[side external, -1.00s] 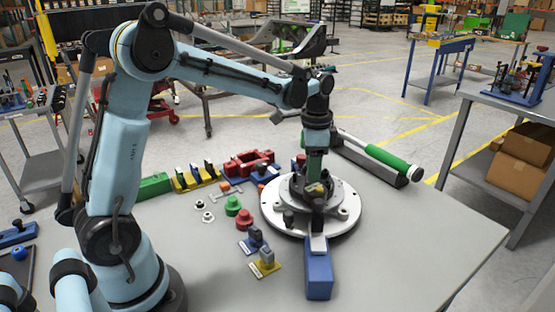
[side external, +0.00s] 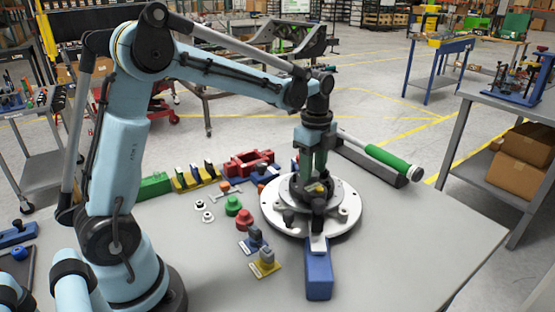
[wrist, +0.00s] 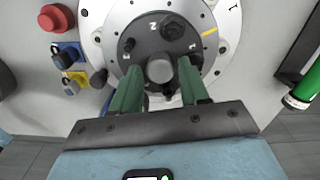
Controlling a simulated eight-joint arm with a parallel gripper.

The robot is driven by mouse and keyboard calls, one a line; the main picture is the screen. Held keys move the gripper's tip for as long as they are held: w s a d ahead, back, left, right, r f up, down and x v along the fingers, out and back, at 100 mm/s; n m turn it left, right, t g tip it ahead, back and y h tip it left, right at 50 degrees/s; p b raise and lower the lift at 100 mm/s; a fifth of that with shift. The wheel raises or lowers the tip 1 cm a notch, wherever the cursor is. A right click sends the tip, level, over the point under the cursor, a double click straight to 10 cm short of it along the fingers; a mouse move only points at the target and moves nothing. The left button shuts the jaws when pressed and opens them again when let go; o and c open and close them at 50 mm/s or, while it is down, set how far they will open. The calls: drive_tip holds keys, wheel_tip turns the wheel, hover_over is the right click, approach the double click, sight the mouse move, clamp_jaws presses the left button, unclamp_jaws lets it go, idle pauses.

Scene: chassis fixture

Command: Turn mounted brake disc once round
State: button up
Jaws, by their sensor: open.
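The mounted brake disc (side external: 343,213) is a round pale metal plate with holes, lying flat on the table fixture. A dark hub (wrist: 141,60) with raised pegs, numerals and a grey round centre boss (wrist: 160,69) sits in its middle. My gripper (side external: 317,178) points down over the hub. In the wrist view, its two green fingers (wrist: 160,75) are open, one on each side of the boss, with gaps visible. Whether the fingertips touch anything is unclear. The fingers hide part of the disc's near side.
A blue block (side external: 318,273) stands against the disc's near edge. Red and green round parts (side external: 238,207) and small blue and yellow fixtures (side external: 264,258) lie to its left. A green-handled tool (side external: 388,158) lies behind right. The table's right front is clear.

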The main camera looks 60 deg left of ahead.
drive_tip(key=m, duration=1.1)
drive_tip(key=shift+m, duration=0.3)
drive_tip(key=m, duration=0.3)
drive_tip(key=shift+m, duration=0.3)
drive_tip(key=c, duration=0.7)
